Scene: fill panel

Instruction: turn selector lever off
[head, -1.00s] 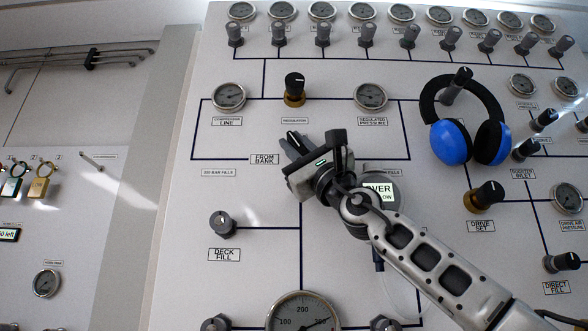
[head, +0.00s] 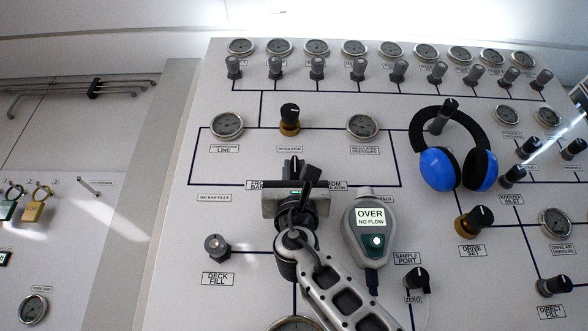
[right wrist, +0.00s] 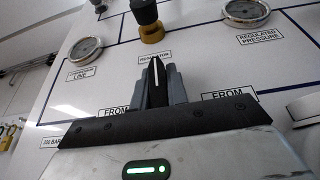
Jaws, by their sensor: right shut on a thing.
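The selector lever (right wrist: 154,72) is a black handle with a white line. It stands pointing straight up the panel, between the two FROM labels, in the right wrist view. My right gripper (right wrist: 157,88) is shut on it, with a grey finger on each side. In the head view the right gripper (head: 294,168) reaches up from the lower middle of the panel, and its body hides the lever's base and parts of both labels. My left gripper is not in view.
A handheld meter reading OVER NO FLOW (head: 370,228) hangs just right of my right gripper. Blue headphones (head: 458,168) hang on a knob further right. The regulator knob (head: 290,118) is above, and the deck fill knob (head: 217,247) is lower left.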

